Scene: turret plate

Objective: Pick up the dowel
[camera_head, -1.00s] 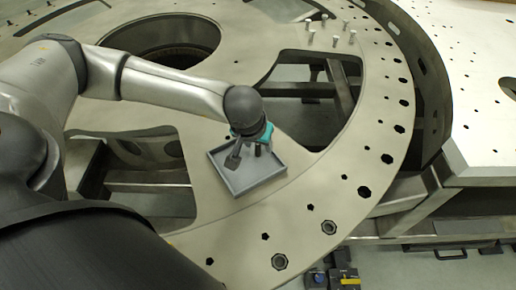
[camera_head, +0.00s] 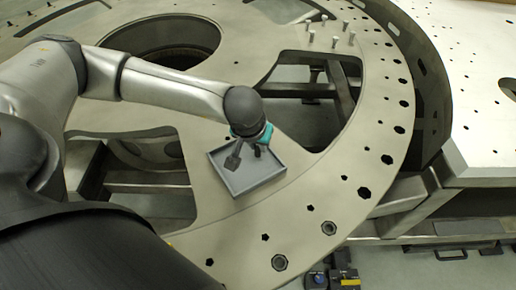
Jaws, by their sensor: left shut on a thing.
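My left gripper (camera_head: 246,157) reaches down over a shallow grey tray (camera_head: 268,182) that lies on the turret plate (camera_head: 215,240). Its dark fingers are inside the tray's outline, near the far-left part. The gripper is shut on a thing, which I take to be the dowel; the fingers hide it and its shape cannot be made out. I cannot tell whether it touches the tray floor. My right gripper is not in view.
Several light pins (camera_head: 335,41) stand upright on the plate at the upper right. The plate has large cut-outs and a row of holes along its rim. A perforated metal table (camera_head: 485,120) stands at the right. The plate front of the tray is clear.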

